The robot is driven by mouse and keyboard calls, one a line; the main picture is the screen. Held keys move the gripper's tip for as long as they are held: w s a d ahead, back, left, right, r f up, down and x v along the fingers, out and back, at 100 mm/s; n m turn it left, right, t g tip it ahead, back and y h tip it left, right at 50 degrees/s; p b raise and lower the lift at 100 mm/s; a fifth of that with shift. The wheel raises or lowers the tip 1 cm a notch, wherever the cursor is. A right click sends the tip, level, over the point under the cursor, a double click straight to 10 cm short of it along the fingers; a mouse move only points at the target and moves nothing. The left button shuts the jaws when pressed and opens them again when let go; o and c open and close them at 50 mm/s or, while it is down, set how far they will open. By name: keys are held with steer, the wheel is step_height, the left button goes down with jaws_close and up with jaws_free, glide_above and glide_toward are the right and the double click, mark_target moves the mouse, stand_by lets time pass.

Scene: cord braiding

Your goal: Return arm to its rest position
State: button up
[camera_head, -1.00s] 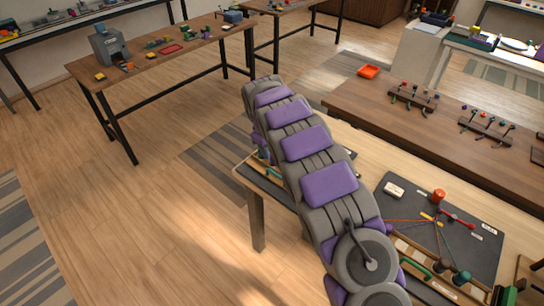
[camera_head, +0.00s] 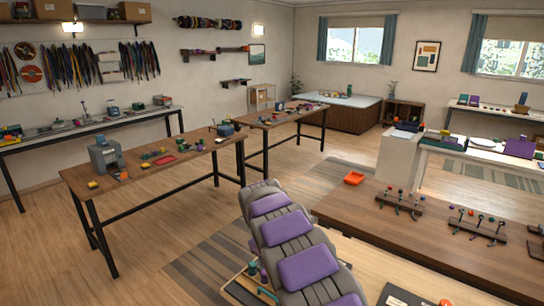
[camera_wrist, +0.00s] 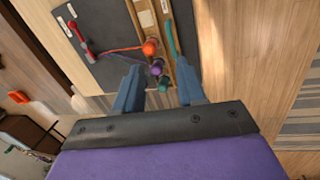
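My arm, grey with purple pads, reaches through the lower middle of the head view, and its end is out of that picture. In the wrist view my gripper (camera_wrist: 158,68) has two blue-grey fingers spread apart with nothing held. Beyond the fingers lies the dark braiding board (camera_wrist: 112,22), with an orange knob (camera_wrist: 150,47), a purple knob (camera_wrist: 156,68) and a teal knob (camera_wrist: 163,84) near a wooden strip (camera_wrist: 160,25). A red handle (camera_wrist: 80,35) and stretched cords also show.
A wooden workbench (camera_head: 135,178) with a grey machine (camera_head: 106,155) stands at the left. Open floor (camera_head: 150,265) lies between it and my arm.

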steer(key=s+d+r+m+g, duration=0.1)
steer(key=s+d+r+m, duration=0.15)
steer(key=s+d, duration=0.35)
steer(key=s+d+r+m, duration=0.1)
steer(key=s+d+r, duration=0.25)
steer(key=s, duration=0.45)
steer(key=s+d+r+m+g, duration=0.1)
steer(key=s+d+r+m, duration=0.1)
steer(key=s+d+r, duration=0.3)
steer(key=s+f+m+g+y, duration=0.1)
steer(key=s+f+m, duration=0.2)
steer(key=s, duration=2.7)
steer(key=shift+d+f+m+y, duration=0.15)
steer(key=shift+d+m+y, duration=0.15)
steer(key=shift+m+y, duration=0.1)
